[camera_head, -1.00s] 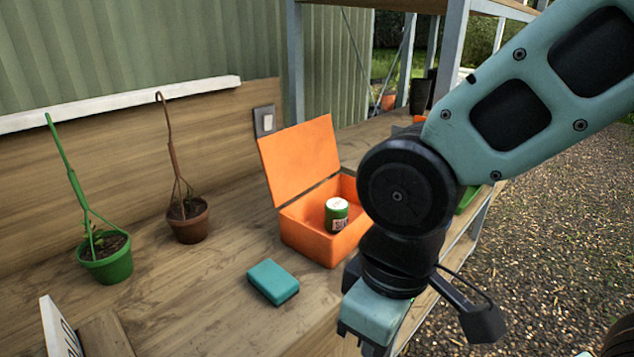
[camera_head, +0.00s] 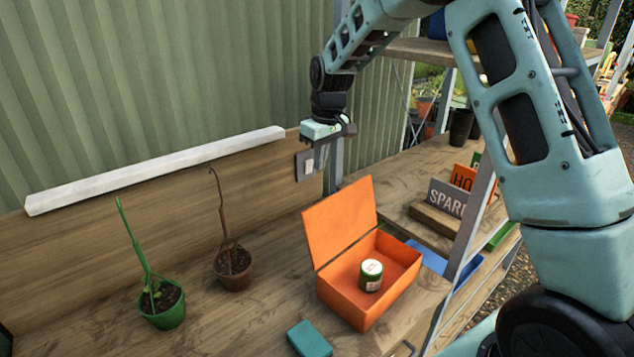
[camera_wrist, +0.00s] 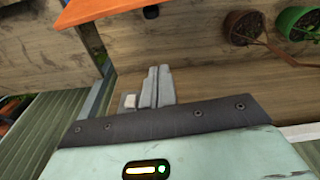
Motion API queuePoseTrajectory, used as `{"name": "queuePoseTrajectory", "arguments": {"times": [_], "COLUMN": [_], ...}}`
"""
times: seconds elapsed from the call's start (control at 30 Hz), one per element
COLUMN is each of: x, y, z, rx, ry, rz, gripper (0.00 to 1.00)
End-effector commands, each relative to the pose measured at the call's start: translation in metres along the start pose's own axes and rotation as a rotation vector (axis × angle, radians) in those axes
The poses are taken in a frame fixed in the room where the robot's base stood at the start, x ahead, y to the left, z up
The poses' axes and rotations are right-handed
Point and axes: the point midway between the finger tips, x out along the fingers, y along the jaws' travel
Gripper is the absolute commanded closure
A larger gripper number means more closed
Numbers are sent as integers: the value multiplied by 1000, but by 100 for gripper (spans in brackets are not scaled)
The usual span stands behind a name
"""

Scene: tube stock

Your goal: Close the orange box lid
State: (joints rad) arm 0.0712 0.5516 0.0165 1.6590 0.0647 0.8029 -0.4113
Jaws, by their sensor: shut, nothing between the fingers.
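The orange box (camera_head: 352,302) stands on the wooden bench with its orange lid (camera_head: 339,219) open, tilted up on the left side. A green and white can (camera_head: 371,275) stands inside the box. My gripper (camera_head: 318,150) is high above the back of the bench, beyond and above the lid, near the wall switch, and apart from the box. Its fingers are shut and empty, also in the wrist view (camera_wrist: 157,88). Part of the orange lid (camera_wrist: 90,12) shows at the top left of the wrist view.
A green pot (camera_head: 165,310) and a brown pot (camera_head: 234,270) with plants stand left of the box. A teal block (camera_head: 309,338) lies in front. A wall switch (camera_head: 308,164) and a metal post are close to my gripper. Signs (camera_head: 447,198) stand at the right.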

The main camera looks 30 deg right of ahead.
Motion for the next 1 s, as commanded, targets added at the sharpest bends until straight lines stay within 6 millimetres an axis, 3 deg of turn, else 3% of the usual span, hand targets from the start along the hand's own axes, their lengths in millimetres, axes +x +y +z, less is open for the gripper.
{"name": "queuePoseTrajectory", "arguments": {"times": [0.47, 0.53, 0.7, 1.0], "x": [90, 79, 76, 76], "y": [-3, -2, -2, -2], "z": [1, 13, 31, 38], "rx": [-1, 1, 1, -1], "ry": [-6, -2, -1, 0], "rz": [-3, -1, -2, -2], "gripper": [100, 100, 100, 100]}}
